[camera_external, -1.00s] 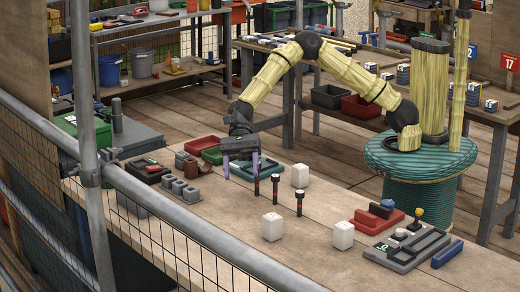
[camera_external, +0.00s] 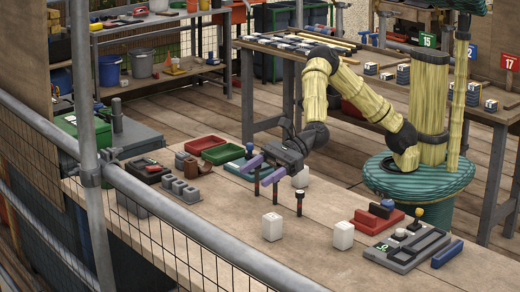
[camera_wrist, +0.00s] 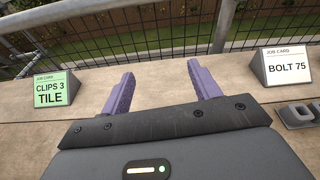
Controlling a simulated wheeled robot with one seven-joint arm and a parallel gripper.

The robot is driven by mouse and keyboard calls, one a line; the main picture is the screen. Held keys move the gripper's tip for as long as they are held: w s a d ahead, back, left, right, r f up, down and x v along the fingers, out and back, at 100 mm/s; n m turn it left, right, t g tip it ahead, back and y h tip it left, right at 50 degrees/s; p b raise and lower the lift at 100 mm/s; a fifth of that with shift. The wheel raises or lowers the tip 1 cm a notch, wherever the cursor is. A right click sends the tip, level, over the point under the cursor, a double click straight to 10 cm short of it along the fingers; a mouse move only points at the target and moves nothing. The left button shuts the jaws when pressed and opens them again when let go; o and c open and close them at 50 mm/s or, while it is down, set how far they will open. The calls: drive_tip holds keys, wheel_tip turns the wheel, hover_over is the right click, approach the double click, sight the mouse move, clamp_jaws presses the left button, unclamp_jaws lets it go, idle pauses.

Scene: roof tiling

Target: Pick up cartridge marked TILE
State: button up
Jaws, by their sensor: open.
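No cartridge with a readable TILE mark shows in either view. In the external view, black posts with red bands (camera_external: 299,202) stand on the bench near my gripper (camera_external: 253,174). White blocks (camera_external: 272,227) stand nearby, their marks unreadable. My gripper is open, its purple fingers pointing left toward the fence above the bench. In the wrist view the gap between my fingers (camera_wrist: 162,75) is empty. A green job card reading CLIPS 3 TILE (camera_wrist: 52,90) stands at the left there.
A BOLT 75 job card (camera_wrist: 287,66) stands at the right in the wrist view. A railing runs along the bench's front. Red and green trays (camera_external: 222,154), grey blocks (camera_external: 184,190) and a dark fixture (camera_external: 408,252) occupy the bench. Its front middle has bare wood.

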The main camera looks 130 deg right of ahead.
drive_tip(key=s+a+r+m+t+h+b, duration=0.1)
drive_tip(key=s+a+r+m+t, duration=0.1)
drive_tip(key=a+r, duration=0.2)
hover_over(276, 215)
drive_tip(key=shift+t+h, duration=0.3)
wheel_tip(276, 215, down, 9)
drive_tip(key=shift+a+f, duration=0.1)
drive_tip(key=shift+f, duration=0.45)
drive_tip(key=shift+f, duration=1.15)
